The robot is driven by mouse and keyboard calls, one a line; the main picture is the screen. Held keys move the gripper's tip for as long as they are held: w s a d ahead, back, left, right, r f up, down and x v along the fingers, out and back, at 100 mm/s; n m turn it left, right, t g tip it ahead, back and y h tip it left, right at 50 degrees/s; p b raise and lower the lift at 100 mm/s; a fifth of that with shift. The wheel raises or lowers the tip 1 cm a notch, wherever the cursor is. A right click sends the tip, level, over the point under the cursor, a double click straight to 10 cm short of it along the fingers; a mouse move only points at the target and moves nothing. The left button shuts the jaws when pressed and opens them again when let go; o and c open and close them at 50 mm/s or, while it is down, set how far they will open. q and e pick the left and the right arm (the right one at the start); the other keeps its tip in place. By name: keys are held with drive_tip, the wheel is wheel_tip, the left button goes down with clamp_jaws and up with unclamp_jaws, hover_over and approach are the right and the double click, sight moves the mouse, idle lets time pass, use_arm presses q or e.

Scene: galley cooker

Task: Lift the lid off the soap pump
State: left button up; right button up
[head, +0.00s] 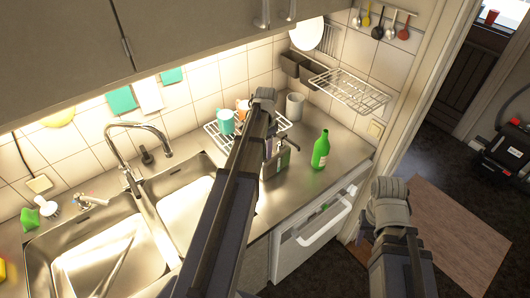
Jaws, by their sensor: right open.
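I cannot clearly pick out the soap pump. A small dark upright fitting (146,157) behind the sink, right of the tap, could be it. A dark caddy (277,164) with items in it stands on the counter, partly hidden by my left arm. My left gripper (265,95) is at the far end of that arm, above the counter near the wire rack; its fingers cannot be made out. My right gripper (389,188) is open, low at the right, in front of the counter end and apart from things on it.
A double steel sink (88,250) with a curved tap (132,130) fills the left. A green bottle (320,152) stands right of the caddy. A wire rack (212,128) holds a turquoise mug (225,121). A wall shelf (350,92) and overhead cabinet (60,60) limit room above.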

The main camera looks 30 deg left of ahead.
use_arm(q)
clamp_jaws()
idle(0.3)
